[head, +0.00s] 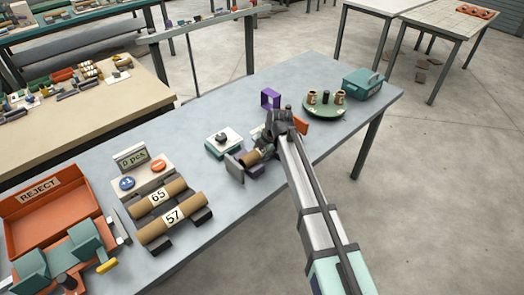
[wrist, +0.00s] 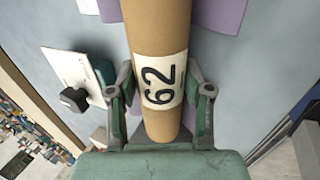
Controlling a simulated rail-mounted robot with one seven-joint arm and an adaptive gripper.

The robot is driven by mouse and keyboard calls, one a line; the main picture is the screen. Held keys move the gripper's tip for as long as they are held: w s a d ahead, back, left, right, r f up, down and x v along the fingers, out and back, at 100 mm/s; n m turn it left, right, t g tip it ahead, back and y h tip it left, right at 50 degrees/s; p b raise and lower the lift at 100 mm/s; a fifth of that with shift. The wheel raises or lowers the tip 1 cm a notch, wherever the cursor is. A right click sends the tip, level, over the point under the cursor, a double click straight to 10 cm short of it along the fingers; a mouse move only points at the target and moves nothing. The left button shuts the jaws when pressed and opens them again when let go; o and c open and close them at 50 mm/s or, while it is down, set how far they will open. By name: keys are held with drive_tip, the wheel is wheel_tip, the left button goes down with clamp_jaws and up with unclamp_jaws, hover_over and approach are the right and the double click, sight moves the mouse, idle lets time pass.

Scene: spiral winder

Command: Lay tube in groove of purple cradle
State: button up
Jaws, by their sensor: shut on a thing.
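A brown cardboard tube labelled 62 (wrist: 158,45) is between the two fingers of my gripper (wrist: 161,105) in the wrist view. My gripper is shut on it near its lower end in that view. In the head view the tube's end (head: 252,157) sticks out to the lower left of my gripper (head: 274,132). Purple cradle parts (wrist: 224,14) show behind the tube in the wrist view. The tube and gripper hide most of the cradle; I cannot tell whether the tube touches the groove.
A white and teal device with a black knob (head: 222,141) stands left of my gripper. Tubes 65 (head: 172,191) and 57 (head: 158,227) lie on dark supports. An orange REJECT bin (head: 40,210) is far left.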

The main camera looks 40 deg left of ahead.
drive_tip(key=o, duration=1.2)
drive_tip(key=shift+c, duration=0.2)
drive_tip(key=shift+r, duration=0.1)
drive_tip(key=shift+r+p, duration=0.25)
drive_tip(key=shift+p, duration=0.1)
drive_tip(key=b+v, duration=0.2)
drive_tip(key=v, duration=1)
drive_tip(key=shift+r, duration=0.25)
